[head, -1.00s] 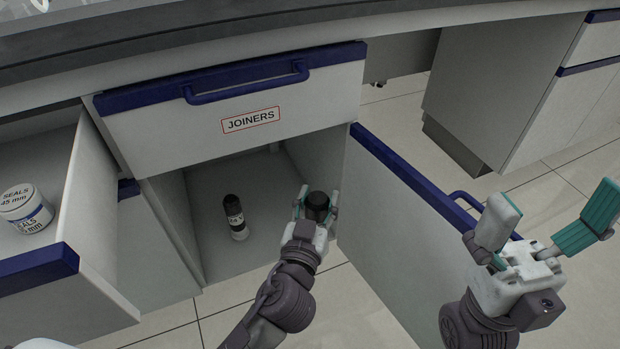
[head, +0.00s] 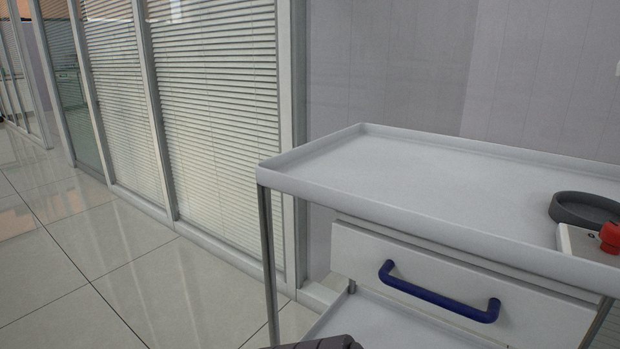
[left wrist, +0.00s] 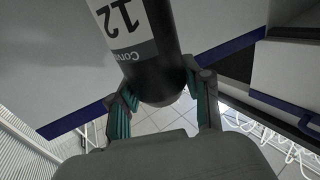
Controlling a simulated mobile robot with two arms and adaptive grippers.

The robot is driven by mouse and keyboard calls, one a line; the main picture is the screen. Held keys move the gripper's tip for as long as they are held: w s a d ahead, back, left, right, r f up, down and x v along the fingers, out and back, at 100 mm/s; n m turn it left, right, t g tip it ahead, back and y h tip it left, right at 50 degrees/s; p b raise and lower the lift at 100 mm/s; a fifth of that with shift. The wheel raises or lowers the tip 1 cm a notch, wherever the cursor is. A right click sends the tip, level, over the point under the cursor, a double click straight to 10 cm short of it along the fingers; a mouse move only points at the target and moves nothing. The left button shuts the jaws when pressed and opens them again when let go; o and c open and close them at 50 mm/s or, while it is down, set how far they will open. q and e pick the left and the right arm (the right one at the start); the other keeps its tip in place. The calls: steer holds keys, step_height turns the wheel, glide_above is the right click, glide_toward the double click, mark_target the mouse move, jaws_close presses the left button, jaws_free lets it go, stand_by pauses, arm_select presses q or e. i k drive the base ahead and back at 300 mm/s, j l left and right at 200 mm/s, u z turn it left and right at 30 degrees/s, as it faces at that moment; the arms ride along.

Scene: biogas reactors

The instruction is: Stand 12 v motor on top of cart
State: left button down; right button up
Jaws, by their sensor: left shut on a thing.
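My left gripper (left wrist: 163,112) is shut on a black cylinder with a white label reading "12", the 12 V motor (left wrist: 150,50), in the left wrist view. Its fingers press on both sides of the dark end of the motor. The cart (head: 318,165) stands at the right in the head view, with a pale rimmed top. Neither gripper shows in the head view; only a dark part of my arm shows at the bottom edge. The right gripper is out of view.
On the cart's right end are a dark grey round dish (head: 583,208) and a white box with a red knob (head: 609,236). The left and middle of the top are bare. A drawer with a blue handle (head: 438,292) is below. Glass partitions with blinds (head: 215,110) stand left; the floor (head: 110,270) there is clear.

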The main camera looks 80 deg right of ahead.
mark_target(363, 176)
steer(key=j+z, duration=0.2)
steer(key=z, duration=1.3)
steer(key=i+j+z, duration=0.1)
steer(key=z, duration=0.35)
steer(key=j+z, duration=0.2)
steer(key=z, duration=0.3)
steer(key=j+z, duration=0.2)
steer(key=z, duration=0.25)
steer(key=j+z, duration=0.2)
steer(key=z, duration=0.3)
